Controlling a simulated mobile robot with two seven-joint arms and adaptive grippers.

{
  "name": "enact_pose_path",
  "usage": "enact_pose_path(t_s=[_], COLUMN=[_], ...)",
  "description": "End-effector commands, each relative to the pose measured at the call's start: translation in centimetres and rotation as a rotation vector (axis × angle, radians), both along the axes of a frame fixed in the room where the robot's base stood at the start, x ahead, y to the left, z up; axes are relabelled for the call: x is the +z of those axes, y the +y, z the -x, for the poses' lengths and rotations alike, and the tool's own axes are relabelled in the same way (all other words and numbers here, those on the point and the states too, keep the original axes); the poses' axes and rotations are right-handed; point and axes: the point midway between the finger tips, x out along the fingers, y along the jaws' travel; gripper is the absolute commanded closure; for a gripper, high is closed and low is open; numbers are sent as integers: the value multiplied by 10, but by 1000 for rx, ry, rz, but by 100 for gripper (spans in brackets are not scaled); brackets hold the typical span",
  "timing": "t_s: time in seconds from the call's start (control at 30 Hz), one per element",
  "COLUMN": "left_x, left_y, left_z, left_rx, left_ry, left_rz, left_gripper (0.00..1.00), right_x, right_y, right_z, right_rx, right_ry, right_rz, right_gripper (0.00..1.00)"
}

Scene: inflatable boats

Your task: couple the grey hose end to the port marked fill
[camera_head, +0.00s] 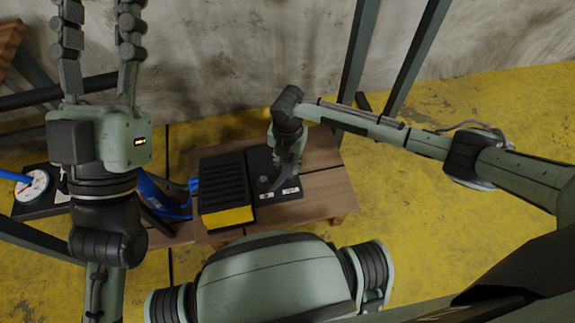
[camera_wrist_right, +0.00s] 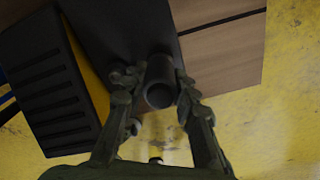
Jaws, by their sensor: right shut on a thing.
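My right gripper (camera_head: 282,172) points down over a black plate (camera_head: 292,194) with small white labels, on the wooden table. The labels are too small to read, so I cannot tell which one says fill. In the right wrist view the fingers of this gripper (camera_wrist_right: 155,88) are shut on a dark grey tube, the grey hose end (camera_wrist_right: 160,82), whose round open end faces the camera. Its far end is hidden, so I cannot tell whether it touches a port. My left gripper (camera_head: 100,12) is raised at the upper left, its fingers apart and empty.
A black ribbed box with a yellow side (camera_head: 226,216) stands left of the plate. Blue hoses (camera_head: 165,198) and a round white gauge (camera_head: 31,186) lie further left. The table's right part (camera_head: 325,185) is bare. A concrete wall rises behind.

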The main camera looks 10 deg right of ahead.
Motion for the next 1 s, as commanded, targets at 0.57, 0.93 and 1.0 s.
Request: enact_pose_path(t_s=[0.57, 0.93, 1.0], left_x=[12, 11, 11], left_y=[0, 0, 0], left_z=[0, 0, 0], left_rx=[0, 0, 0], left_ry=[0, 0, 0], left_rz=[0, 0, 0], left_gripper=[60, 60, 60], right_x=[9, 8, 8], right_y=[0, 0, 0], right_z=[0, 0, 0], right_rx=[1, 0, 0], right_ry=[0, 0, 0], right_rz=[0, 0, 0], right_gripper=[100, 100, 100])
